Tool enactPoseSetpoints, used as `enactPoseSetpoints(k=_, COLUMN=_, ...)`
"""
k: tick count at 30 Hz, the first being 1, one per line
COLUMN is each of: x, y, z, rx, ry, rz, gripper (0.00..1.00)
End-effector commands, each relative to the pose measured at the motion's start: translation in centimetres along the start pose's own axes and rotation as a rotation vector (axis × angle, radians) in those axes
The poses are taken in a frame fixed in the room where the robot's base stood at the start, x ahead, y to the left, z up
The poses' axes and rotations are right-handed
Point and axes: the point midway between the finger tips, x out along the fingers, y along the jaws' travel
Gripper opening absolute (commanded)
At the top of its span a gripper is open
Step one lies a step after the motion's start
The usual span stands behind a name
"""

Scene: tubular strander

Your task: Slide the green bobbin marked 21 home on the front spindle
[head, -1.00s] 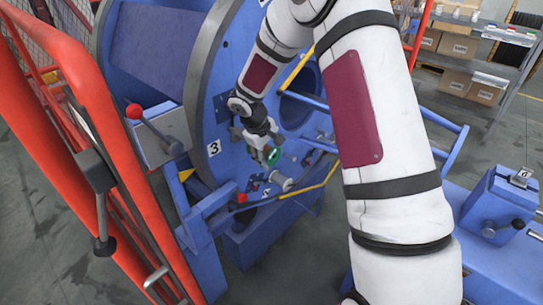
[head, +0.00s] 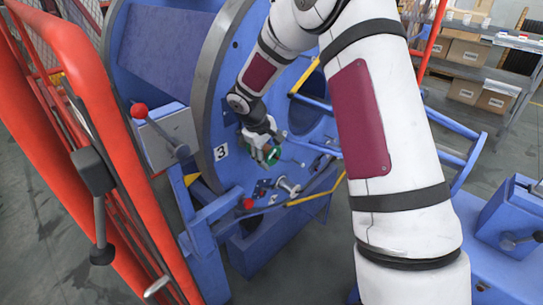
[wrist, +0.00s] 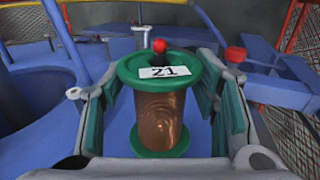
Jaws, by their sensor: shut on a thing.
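The green-flanged bobbin marked 21 (wrist: 161,112) fills the middle of the wrist view, with copper wire wound on it and the label on its upper flange. My gripper (wrist: 164,115) is shut on it, one finger pad on each side. In the head view my gripper (head: 266,148) holds the green bobbin (head: 273,156) in front of the blue machine disc, above a pale metal spindle-like part (head: 288,186). I cannot tell from these views whether the bobbin touches any spindle.
A red-knobbed lever (head: 139,111) stands on a grey box left of the disc. A plate marked 3 (head: 220,152) is on the machine. An orange-red guard frame (head: 80,100) stands at the left. Blue and yellow bars (head: 322,193) run close to my gripper.

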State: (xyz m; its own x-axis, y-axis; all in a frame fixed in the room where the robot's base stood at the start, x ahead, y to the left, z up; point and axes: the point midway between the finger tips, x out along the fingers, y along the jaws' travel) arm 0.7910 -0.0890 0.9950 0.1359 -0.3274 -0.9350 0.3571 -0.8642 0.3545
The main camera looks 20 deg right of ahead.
Motion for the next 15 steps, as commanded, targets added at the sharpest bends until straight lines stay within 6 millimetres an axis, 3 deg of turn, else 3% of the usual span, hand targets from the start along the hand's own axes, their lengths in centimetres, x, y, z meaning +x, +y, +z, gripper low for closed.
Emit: enactPoseSetpoints(k=15, x=0.0, y=0.0, z=-2.0, rx=-0.001, ry=0.003, rz=0.0, gripper=0.17)
